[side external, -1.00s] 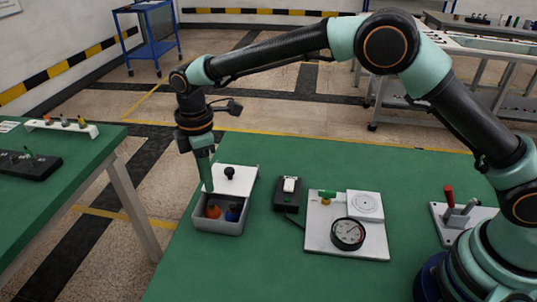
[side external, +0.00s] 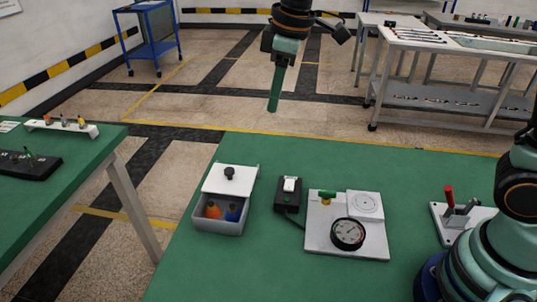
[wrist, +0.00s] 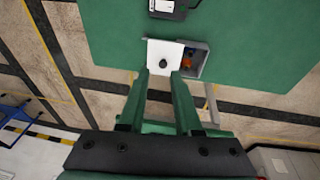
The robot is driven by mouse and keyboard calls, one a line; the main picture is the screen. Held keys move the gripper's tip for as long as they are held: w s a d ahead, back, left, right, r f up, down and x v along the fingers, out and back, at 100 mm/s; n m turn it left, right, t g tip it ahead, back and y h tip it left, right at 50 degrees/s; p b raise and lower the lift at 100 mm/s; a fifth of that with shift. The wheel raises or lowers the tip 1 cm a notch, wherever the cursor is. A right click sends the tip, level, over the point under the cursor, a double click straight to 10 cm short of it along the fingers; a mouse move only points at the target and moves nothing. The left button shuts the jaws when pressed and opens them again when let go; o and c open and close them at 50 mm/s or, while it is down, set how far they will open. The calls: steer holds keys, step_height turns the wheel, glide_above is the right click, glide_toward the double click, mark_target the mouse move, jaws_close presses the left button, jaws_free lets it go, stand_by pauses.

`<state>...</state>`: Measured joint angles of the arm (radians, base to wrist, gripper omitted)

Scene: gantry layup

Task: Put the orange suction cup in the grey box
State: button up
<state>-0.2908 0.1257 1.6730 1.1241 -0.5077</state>
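The grey box (side external: 220,227) stands on the green table with its white lid (side external: 234,178) slid back, leaving part of it open. The orange suction cup (side external: 213,211) lies inside the box, beside a blue item (side external: 233,213). In the wrist view, the lid (wrist: 156,53), the box (wrist: 203,53) and the orange cup (wrist: 187,59) also show, the cup partly hidden. My gripper (side external: 272,108) hangs high above and behind the box, clear of it. In the wrist view, my gripper's two fingers (wrist: 162,75) stand apart with nothing between them.
A black switch box (side external: 288,195) stands right of the grey box. Further right is a white plate (side external: 375,248) with a gauge (side external: 347,233). A lever block (side external: 460,219) sits near my base. The front of the green table (side external: 260,275) is clear.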

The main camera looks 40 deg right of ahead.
steer(key=s+d+f+m+t, duration=0.1)
steer(key=s+d+m+t, duration=0.2)
steer(key=s+d+m, duration=0.6)
steer(key=s+d, duration=0.3)
steer(key=s, duration=0.2)
steer(key=shift+d+f+h, duration=0.2)
steer(key=shift+d+h, duration=0.15)
steer(key=shift+h, duration=0.05)
steer(key=shift+o, duration=0.3)
